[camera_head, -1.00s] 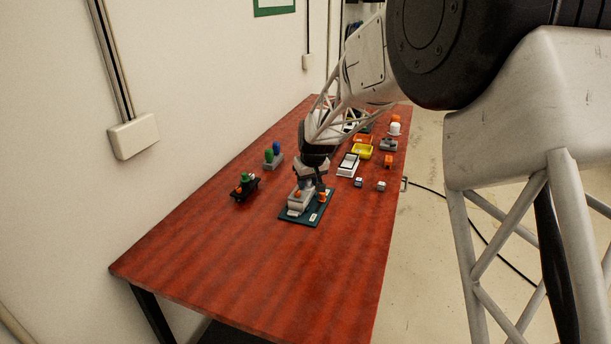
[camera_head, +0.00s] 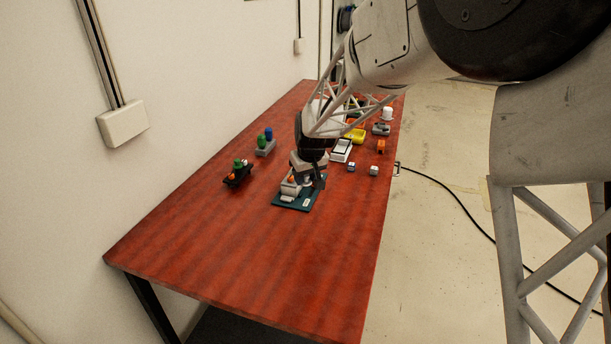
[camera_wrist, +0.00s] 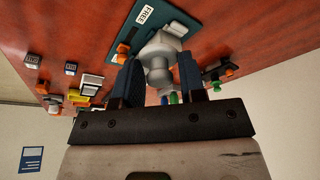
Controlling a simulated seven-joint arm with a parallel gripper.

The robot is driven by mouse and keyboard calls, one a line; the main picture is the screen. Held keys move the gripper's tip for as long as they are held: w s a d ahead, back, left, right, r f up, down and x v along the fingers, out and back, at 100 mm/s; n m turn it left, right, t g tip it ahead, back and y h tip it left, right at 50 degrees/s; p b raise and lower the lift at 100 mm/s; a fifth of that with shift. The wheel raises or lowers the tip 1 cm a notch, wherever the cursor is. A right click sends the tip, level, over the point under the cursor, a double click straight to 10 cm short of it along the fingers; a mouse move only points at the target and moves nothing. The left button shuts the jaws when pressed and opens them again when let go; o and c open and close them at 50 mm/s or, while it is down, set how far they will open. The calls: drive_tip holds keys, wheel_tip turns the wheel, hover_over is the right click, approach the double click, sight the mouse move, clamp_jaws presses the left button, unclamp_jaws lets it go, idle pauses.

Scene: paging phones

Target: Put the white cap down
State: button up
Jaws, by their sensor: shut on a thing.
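My gripper (camera_wrist: 158,82) is shut on a pale knob-shaped piece, which looks like the white cap (camera_wrist: 158,62), in the wrist view. Its two dark fingers stand on either side of the cap. In the head view my gripper (camera_head: 316,182) is low over the teal board (camera_head: 285,204), at its right side. The board carries a label reading FREE and an orange piece (camera_wrist: 124,48) in the wrist view. I cannot tell whether the cap touches the board.
A black holder (camera_head: 237,178) with green and orange pieces and a grey holder (camera_head: 264,149) with green and blue pieces stand to the left. Small cubes (camera_head: 374,170), a white-framed tray (camera_head: 341,151) and a yellow tray (camera_head: 355,135) lie beyond. The near table is clear.

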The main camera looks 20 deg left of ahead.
idle(0.4)
drive_tip(key=s+d+f+m, duration=0.1)
drive_tip(key=s+d+f, duration=0.1)
drive_tip(key=d, duration=0.5)
drive_tip(key=s+d+f+m, duration=0.2)
drive_tip(key=s+d, duration=0.3)
drive_tip(key=d, duration=0.3)
drive_tip(key=s+d+f+m+h, duration=0.1)
drive_tip(key=s+d+f, duration=0.3)
drive_tip(key=d, duration=0.4)
drive_tip(key=shift+s+m+t, duration=0.25)
drive_tip(key=shift+m+t, duration=0.05)
drive_tip(key=shift+t, duration=0.1)
drive_tip(key=shift+w, duration=0.1)
hover_over(361, 219)
drive_tip(key=shift+s+d+f, duration=0.15)
drive_tip(key=shift+s+f, duration=0.25)
drive_tip(key=shift+f, duration=0.3)
drive_tip(key=shift+f, duration=1.75)
drive_tip(key=shift+f, duration=0.1)
